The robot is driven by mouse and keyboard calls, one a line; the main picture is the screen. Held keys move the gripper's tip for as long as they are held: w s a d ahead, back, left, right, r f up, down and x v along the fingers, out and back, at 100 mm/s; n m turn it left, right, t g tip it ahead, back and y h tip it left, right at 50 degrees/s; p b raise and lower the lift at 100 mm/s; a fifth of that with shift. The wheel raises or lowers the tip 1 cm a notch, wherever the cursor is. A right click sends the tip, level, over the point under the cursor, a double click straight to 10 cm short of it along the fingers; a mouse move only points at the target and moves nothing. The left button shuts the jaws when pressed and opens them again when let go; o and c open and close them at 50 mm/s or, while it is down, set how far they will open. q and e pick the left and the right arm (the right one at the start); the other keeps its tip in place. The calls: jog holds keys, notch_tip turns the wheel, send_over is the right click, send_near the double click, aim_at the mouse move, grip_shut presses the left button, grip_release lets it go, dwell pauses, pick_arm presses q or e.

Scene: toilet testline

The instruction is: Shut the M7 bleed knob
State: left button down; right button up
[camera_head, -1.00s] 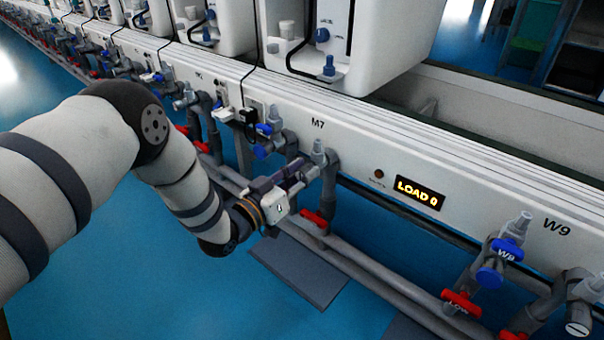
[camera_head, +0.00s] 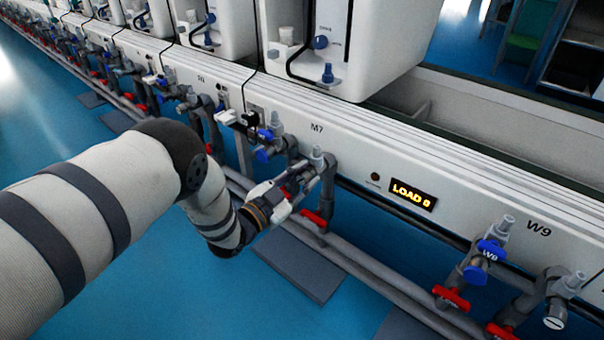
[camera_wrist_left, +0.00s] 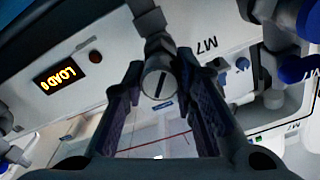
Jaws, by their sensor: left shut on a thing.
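The M7 bleed knob (camera_wrist_left: 157,83) is a grey round cap with a dark slot across its face, seen in the left wrist view. The slot stands slightly tilted in that picture. My left gripper (camera_head: 303,178) reaches in below the M7 label, at the grey pipe fitting (camera_head: 317,158). Its two dark fingers (camera_wrist_left: 160,92) are on either side of the knob, and it is shut on it. In the head view the gripper hides most of the knob. My right gripper is not in view.
A red valve handle (camera_head: 314,218) sits just below the gripper. Blue M7-side valves (camera_head: 263,155) are close on its left. A lit LOAD display (camera_head: 413,194) is on the white panel to the right, before the W9 valves (camera_head: 490,250).

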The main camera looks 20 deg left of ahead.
pick_arm(q)
jog(key=m+p, duration=0.1)
jog(key=m, duration=0.3)
jog(key=shift+m, duration=0.3)
jog(key=m+p, duration=0.1)
jog(key=m, duration=0.4)
jog(key=shift+f, duration=0.15)
jog(key=shift+m, duration=0.3)
jog(key=c, duration=1.3)
grip_release()
jog(key=shift+s, duration=0.1)
jog(key=v, duration=1.2)
